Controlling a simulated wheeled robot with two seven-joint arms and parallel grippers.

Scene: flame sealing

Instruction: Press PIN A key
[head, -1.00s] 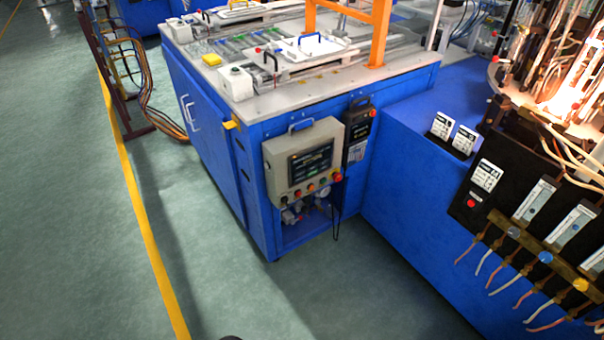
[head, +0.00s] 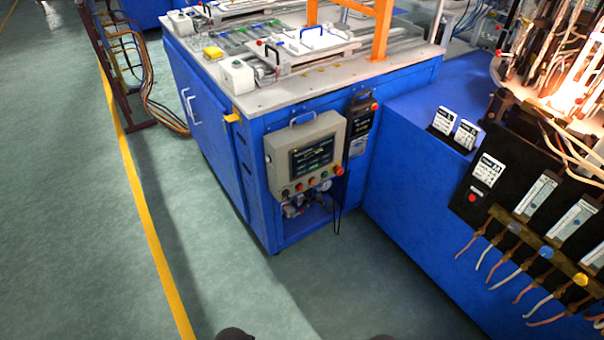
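A grey control box (head: 272,152) hangs on the front of the blue machine cabinet, with a carry handle on top. It has a dark screen (head: 312,157) with small coloured text and a row of coloured buttons (head: 312,182) below it. A larger red button (head: 339,170) sits at its lower right corner. A slim black unit (head: 361,122) with a red button is mounted to its right. The lettering is too small to read, so I cannot tell which key is PIN A. Neither of my grippers is visible; only dark rounded shapes show at the bottom edge.
A blue cabinet (head: 410,185) juts forward on the right, carrying flow meters and hoses (head: 500,262) near glowing burners (head: 575,95). The green floor (head: 215,230) in front and left is clear, with a yellow line (head: 150,230). A cable rack (head: 105,60) stands at the left.

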